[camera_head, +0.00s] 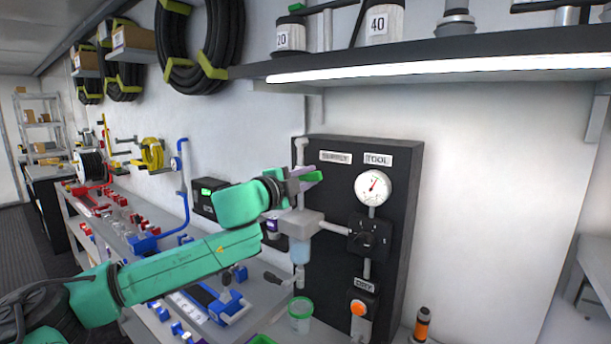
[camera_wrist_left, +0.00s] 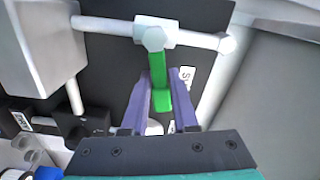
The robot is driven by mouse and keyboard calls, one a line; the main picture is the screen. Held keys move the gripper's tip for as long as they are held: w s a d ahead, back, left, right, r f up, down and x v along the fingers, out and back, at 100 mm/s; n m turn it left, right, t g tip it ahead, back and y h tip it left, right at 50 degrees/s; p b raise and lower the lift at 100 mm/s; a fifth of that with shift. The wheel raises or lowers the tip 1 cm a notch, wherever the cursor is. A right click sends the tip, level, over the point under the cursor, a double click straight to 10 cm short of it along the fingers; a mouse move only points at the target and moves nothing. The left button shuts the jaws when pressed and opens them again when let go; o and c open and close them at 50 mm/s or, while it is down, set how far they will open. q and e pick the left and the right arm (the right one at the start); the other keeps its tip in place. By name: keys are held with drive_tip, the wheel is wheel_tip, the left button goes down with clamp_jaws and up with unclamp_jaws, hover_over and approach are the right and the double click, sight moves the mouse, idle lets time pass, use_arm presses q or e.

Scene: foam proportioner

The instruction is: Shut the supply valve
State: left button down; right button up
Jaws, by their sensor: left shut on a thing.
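The supply valve's green lever (camera_head: 312,177) sticks out at the upper left of the black panel, below the "SUPPLY" label (camera_head: 335,157). My left gripper (camera_head: 302,185) is shut on this lever. In the left wrist view, the purple fingers (camera_wrist_left: 160,78) stand on both sides of the green lever (camera_wrist_left: 158,62). The lever meets a white valve body (camera_wrist_left: 154,33) on a pale pipe (camera_wrist_left: 105,25) and lies crosswise to that pipe. My left wrist hides part of the valve in the head view. My right gripper is not in view.
The panel (camera_head: 403,210) also carries a gauge (camera_head: 372,187), a black regulator (camera_head: 369,236) and an orange button (camera_head: 358,308). A filter unit (camera_head: 300,226) hangs just below my left gripper. A lit shelf (camera_head: 440,58) overhangs the panel. A clear cup (camera_head: 300,315) stands below.

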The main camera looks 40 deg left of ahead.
use_arm(q)
drive_tip(key=shift+d+f+m, duration=0.1)
drive_tip(key=shift+f+m, duration=0.7)
drive_tip(key=shift+m, duration=0.6)
drive_tip(key=c, duration=0.7)
unclamp_jaws()
drive_tip(key=shift+r, duration=0.1)
drive_tip(key=s+b, duration=0.5)
drive_tip(key=s, duration=0.2)
drive_tip(key=s+b, duration=0.6)
drive_tip(key=s, duration=0.1)
drive_tip(key=shift+s+d, duration=0.2)
drive_tip(key=shift+s, duration=0.15)
